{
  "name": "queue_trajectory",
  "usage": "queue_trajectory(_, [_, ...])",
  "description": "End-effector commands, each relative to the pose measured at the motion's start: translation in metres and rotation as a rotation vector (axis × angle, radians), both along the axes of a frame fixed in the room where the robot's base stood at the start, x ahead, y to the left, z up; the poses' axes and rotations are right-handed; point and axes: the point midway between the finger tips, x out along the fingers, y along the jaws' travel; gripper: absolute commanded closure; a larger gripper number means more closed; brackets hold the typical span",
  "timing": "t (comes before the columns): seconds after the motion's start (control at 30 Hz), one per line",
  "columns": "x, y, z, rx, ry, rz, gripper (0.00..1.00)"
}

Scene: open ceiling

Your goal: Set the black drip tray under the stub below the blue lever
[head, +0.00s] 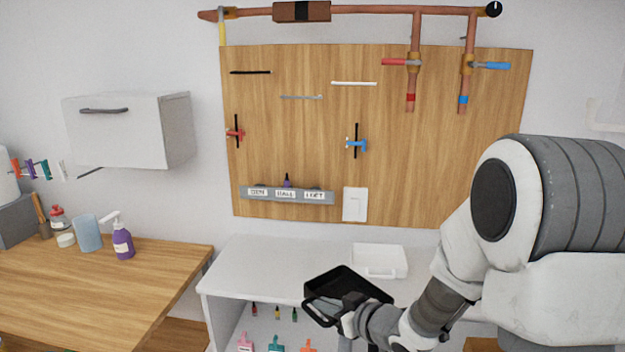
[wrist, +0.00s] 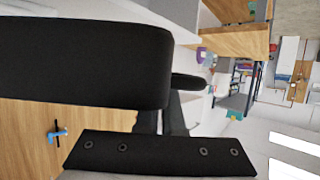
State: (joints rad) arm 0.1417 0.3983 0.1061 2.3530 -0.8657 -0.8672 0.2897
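The black drip tray (head: 350,283) is above the white bench front in the head view, a little tilted, with a loop handle at its near left. My gripper (head: 348,303) is at the tray's near side and appears shut on it; the exact grip is partly hidden. In the wrist view the tray (wrist: 85,62) fills the upper left, close to a dark finger (wrist: 165,155). The blue lever (head: 492,65) sits on the right copper pipe. The stub below it (head: 463,104) has a blue band and ends open over the wooden panel, well above and right of the tray.
A second stub (head: 411,102) with a red band hangs below the red lever (head: 398,62). A white tray (head: 379,262) stands on the white bench (head: 255,270), just behind the black tray. The bench's left part is clear. A purple pump bottle (head: 122,242) stands on the wooden counter.

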Motion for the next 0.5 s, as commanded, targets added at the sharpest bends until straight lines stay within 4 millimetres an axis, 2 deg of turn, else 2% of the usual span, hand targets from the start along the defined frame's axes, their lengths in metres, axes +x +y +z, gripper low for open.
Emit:
queue_trajectory(0.23, [0.016,-0.034,-0.027,0.000,0.004,-0.238,1.00])
queue_trajectory(0.5, [0.016,-0.081,-0.063,-0.001,0.004,-0.501,1.00])
